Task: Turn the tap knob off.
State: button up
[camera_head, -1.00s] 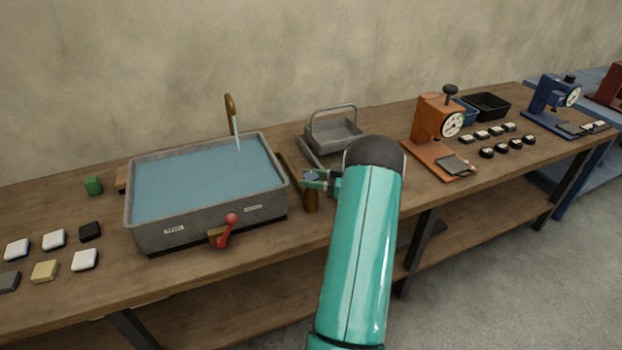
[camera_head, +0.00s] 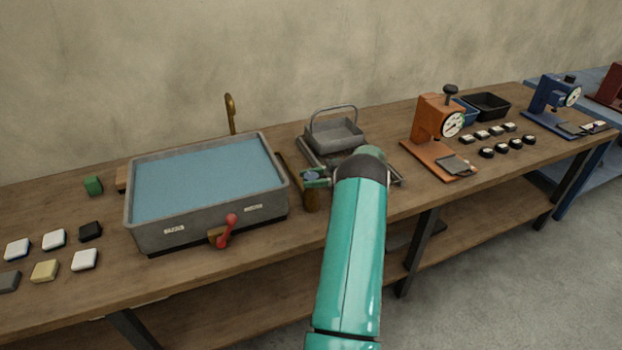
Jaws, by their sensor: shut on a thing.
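The brass tap spout (camera_head: 231,115) stands behind the grey water-filled basin (camera_head: 160,235), and no water stream shows from it now. A brown post (camera_head: 311,197) stands at the right of the basin, and the tap knob (camera_head: 311,176), small and bluish, sits at its top. My gripper (camera_head: 314,178) is at the top of this post, with its green fingers shut on the knob. My teal arm comes up from the bottom of the picture and hides part of the bench to the right of the post.
A red-handled lever (camera_head: 227,231) sticks out from the basin's front. A grey tray with a handle (camera_head: 334,134) stands behind my gripper. An orange dial press (camera_head: 437,128) stands to the right. Several small blocks lie at the left.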

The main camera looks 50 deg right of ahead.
jog(key=o, duration=1)
jog(key=shift+a+r, duration=0.1)
jog(key=v, duration=1.2)
jog(key=shift+w, duration=0.1)
jog(key=shift+v, duration=1)
